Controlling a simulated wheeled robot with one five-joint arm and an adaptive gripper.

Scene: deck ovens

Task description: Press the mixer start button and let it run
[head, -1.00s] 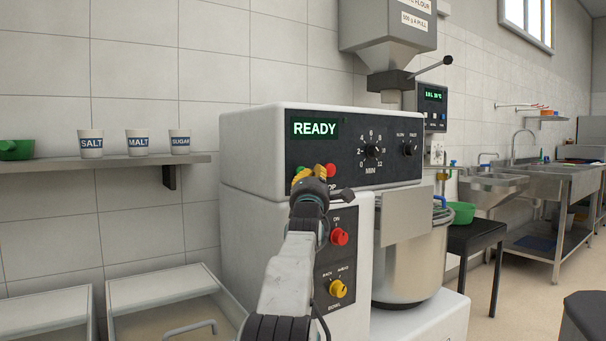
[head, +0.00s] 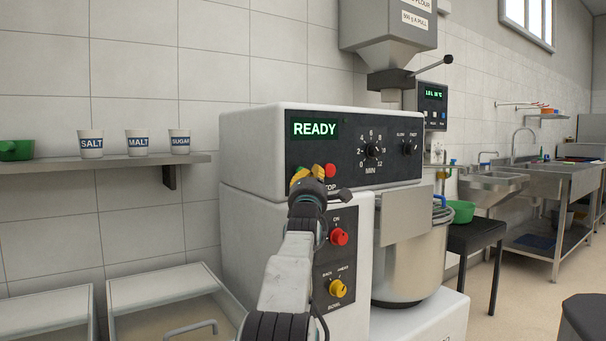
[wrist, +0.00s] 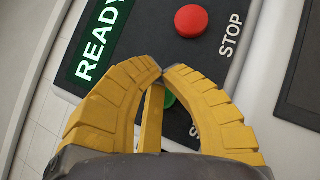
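The mixer (head: 255,215) has a dark panel with a lit display reading READY (head: 315,129). In the wrist view a green button (wrist: 169,100) shows between my fingers, partly hidden by them; its lettering is mostly covered. The red STOP button (wrist: 191,20) sits beside it and also shows in the head view (head: 330,170). My gripper (wrist: 162,72) has its yellow fingertips together with nothing between them. In the head view my gripper (head: 306,174) is in front of the panel and covers the green button. I cannot tell whether the fingertips touch it.
A red knob (head: 339,237) and a yellow knob (head: 338,288) sit on the lower panel, close to my arm. The timer dial (head: 372,151) is to the right. The steel bowl (head: 414,265) stands at the right. A shelf (head: 100,164) with cups is at the left.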

